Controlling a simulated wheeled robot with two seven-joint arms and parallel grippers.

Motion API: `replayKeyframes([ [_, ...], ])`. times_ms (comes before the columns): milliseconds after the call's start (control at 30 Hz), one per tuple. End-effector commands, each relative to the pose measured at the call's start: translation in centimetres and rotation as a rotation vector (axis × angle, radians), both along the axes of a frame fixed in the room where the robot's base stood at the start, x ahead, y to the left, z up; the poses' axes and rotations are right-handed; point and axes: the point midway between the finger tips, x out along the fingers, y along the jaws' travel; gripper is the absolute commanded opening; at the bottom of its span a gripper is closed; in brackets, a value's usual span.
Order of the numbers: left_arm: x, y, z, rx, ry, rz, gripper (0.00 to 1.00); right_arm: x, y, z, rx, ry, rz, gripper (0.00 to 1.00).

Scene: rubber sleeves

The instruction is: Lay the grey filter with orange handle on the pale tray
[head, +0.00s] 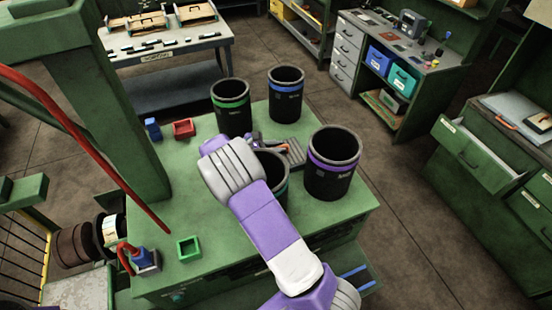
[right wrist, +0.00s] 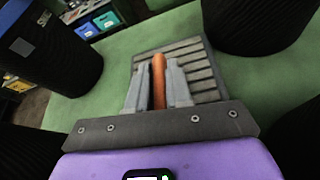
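The grey slatted filter (head: 294,151) lies on the green table among the dark cylinders. It also shows in the right wrist view (right wrist: 198,72), with its orange handle (right wrist: 158,78) pointing toward me. My right gripper (right wrist: 160,66) has one finger on each side of the handle, close against it, and looks shut on it. In the head view the right gripper (head: 279,147) is partly hidden by my own wrist. A pale flat thing (head: 510,107) lies on the green cabinet at the right; I cannot tell if it is the tray. My left gripper is not in view.
Tall black cylinders with green (head: 232,108), blue (head: 285,96) and purple (head: 331,165) bands stand close around the filter. Another (head: 273,172) is partly behind my arm. Small red (head: 183,128) and green (head: 189,248) boxes stand at the left. The table's left middle is clear.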

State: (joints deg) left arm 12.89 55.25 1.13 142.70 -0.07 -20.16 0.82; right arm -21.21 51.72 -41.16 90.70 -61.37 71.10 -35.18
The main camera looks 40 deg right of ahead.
Motion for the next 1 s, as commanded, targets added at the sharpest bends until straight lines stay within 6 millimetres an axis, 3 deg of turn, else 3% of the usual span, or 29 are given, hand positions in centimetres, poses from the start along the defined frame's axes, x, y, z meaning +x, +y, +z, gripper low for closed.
replayKeyframes([
  [33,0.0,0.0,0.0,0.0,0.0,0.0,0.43,0.0,0.0,0.0,0.0,0.0,0.0,0.11],
  [100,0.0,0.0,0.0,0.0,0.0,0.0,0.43,0.0,0.0,0.0,0.001,0.0,0.0,0.0],
  [667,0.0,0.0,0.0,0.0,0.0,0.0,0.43,0.0,0.0,0.3,0.0,-0.002,0.0,0.0],
  [833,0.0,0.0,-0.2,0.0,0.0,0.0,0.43,0.1,0.1,1.5,0.001,-0.004,0.001,0.0],
  [1000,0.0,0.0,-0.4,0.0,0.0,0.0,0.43,0.1,0.0,4.3,0.001,-0.008,0.0,0.0],
])
